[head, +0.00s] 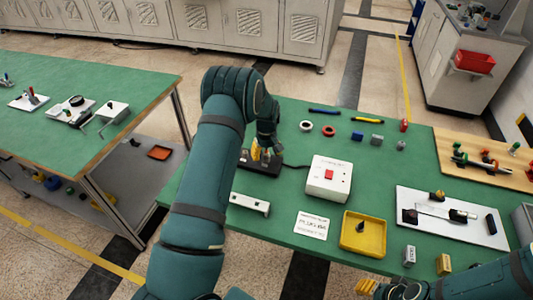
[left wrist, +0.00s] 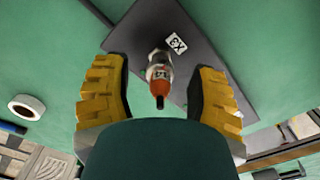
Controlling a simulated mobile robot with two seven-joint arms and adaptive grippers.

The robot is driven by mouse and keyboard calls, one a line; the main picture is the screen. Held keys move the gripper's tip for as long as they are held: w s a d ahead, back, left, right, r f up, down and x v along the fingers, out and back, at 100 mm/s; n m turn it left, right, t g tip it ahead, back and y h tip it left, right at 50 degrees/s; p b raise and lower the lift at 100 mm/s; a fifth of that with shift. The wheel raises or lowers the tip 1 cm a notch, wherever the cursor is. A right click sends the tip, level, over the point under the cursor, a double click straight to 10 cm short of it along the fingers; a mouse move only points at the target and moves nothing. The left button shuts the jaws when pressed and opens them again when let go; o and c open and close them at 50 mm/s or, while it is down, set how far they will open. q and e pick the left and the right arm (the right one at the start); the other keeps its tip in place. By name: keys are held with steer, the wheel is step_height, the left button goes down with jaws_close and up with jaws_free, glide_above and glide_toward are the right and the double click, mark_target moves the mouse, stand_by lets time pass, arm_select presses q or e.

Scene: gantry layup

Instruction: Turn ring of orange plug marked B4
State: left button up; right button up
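An orange plug (left wrist: 158,73) with a metal ring (left wrist: 159,57) and a dark tip shows in the left wrist view. Small marks on its orange body are too blurred to read surely. It is at a dark plate (left wrist: 205,75), which carries a white label (left wrist: 176,43) that seems to read X3. My left gripper (left wrist: 160,95) is open, one yellow finger on each side of the plug, with gaps showing. In the head view my left gripper (head: 262,155) is over the dark plate (head: 270,168) and mostly hides the plug. My right gripper (head: 385,289) is at the bottom edge, partly cut off.
A white box with a red switch (head: 328,174) stands right of the dark plate, a cable between them. A yellow tray (head: 376,236), a white printed card (head: 312,225) and a white board with fittings (head: 465,230) lie nearby. Rings and markers lie at the back.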

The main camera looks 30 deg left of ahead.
arm_select(q)
jaws_close()
steer(key=shift+m, duration=0.3)
steer(key=m+b, duration=0.1)
steer(key=m, duration=0.2)
steer(key=shift+m+b, duration=0.3)
steer(key=shift+b, duration=0.05)
steer(key=m+b, duration=0.1)
steer(key=m, duration=0.8)
steer(key=shift+b, duration=0.3)
steer(key=m, duration=0.3)
steer(key=shift+m, duration=0.4)
steer(key=m, duration=0.6)
steer(key=shift+d, duration=0.1)
steer(key=shift+m, duration=0.3)
